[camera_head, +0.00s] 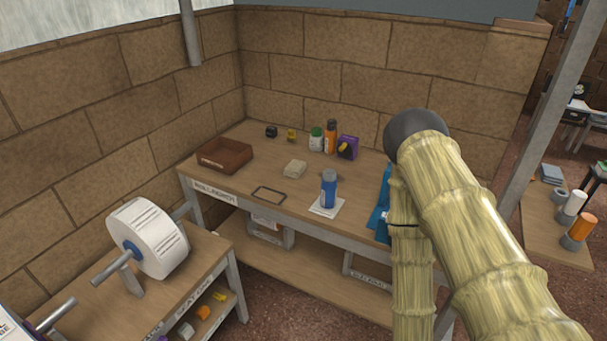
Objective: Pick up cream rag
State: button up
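My arm, in a straw-coloured ribbed cover with a dark rounded joint, fills the right side of the view. The arm's end and my gripper do not show, so nothing can be seen in its grasp.
A brown tray (224,154) stands left of the rag, a dark frame (268,195) in front. Several small containers line the back. A blue item (382,208) is partly behind my arm. A white roll (150,238) is front left.

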aim_at(295, 168)
jog(key=z, duration=1.35)
jog(key=i, duration=1)
jog(key=u, duration=2)
